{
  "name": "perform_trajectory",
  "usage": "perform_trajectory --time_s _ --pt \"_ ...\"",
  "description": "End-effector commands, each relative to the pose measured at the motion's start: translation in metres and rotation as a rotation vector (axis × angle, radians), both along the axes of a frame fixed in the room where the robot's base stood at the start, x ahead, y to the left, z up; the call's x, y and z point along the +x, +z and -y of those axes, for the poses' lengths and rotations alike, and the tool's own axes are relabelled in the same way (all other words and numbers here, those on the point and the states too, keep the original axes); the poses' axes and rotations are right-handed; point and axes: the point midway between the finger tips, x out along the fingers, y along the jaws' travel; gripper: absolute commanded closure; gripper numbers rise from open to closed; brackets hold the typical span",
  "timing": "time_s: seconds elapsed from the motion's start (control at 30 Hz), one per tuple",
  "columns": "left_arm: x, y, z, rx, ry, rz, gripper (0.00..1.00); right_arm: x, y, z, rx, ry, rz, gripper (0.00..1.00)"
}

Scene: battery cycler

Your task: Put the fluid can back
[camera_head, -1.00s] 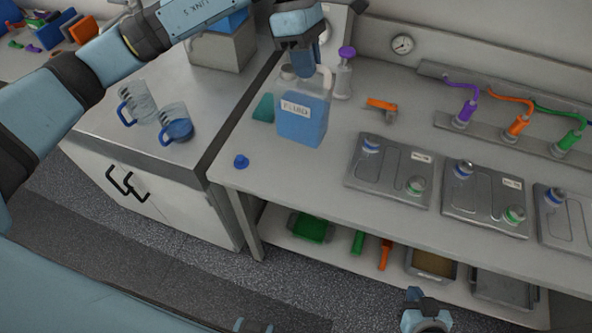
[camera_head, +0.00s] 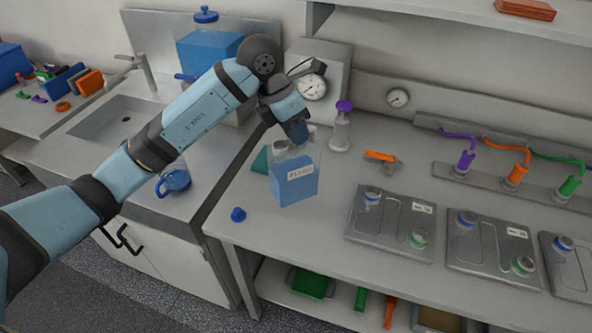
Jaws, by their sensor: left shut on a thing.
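The fluid can (camera_head: 294,184) is a blue block-shaped can with a clear upper part and a white label. It is at the left end of the workbench, and I cannot tell whether its base touches the top. My left gripper (camera_head: 298,138) comes down from above and is shut on the can at its top; the fingertips' exact hold is partly hidden. A green mat (camera_head: 261,160) shows partly behind the can. My right gripper is out of view.
A white pump bottle (camera_head: 340,132) with a purple top and an orange tool (camera_head: 380,156) stand close right of the can. Metal plates (camera_head: 391,226) with fittings fill the right. A blue jug (camera_head: 174,181) is on the left counter. The bench front before the can is clear.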

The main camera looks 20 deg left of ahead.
Motion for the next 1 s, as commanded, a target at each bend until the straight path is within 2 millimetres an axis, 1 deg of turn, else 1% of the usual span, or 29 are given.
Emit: perform_trajectory --time_s 0.03,0.1,0.2,0.3,0.53,0.7,0.8,1.0 --pt "-0.001 -0.012 0.001 -0.003 0.001 -0.005 1.00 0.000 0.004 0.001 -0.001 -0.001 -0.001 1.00" --pt "-0.001 -0.028 0.001 -0.002 -0.001 -0.004 1.00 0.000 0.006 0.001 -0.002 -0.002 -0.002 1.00" --pt "0.000 -0.047 0.001 -0.003 0.000 -0.003 1.00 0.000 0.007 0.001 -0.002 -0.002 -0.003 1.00" --pt "0.000 -0.059 0.001 -0.003 -0.001 0.000 1.00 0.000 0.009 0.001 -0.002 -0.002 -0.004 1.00" --pt "0.000 -0.074 0.001 -0.002 -0.001 0.001 1.00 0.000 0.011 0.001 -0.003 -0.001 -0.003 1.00" --pt "0.000 -0.098 0.001 -0.002 0.000 -0.001 1.00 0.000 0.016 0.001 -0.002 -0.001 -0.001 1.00" --pt "0.000 -0.108 0.001 -0.001 -0.001 0.000 1.00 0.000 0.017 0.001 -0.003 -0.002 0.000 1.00" --pt "0.000 -0.109 0.001 -0.002 -0.001 0.003 1.00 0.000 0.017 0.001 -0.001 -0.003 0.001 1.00"
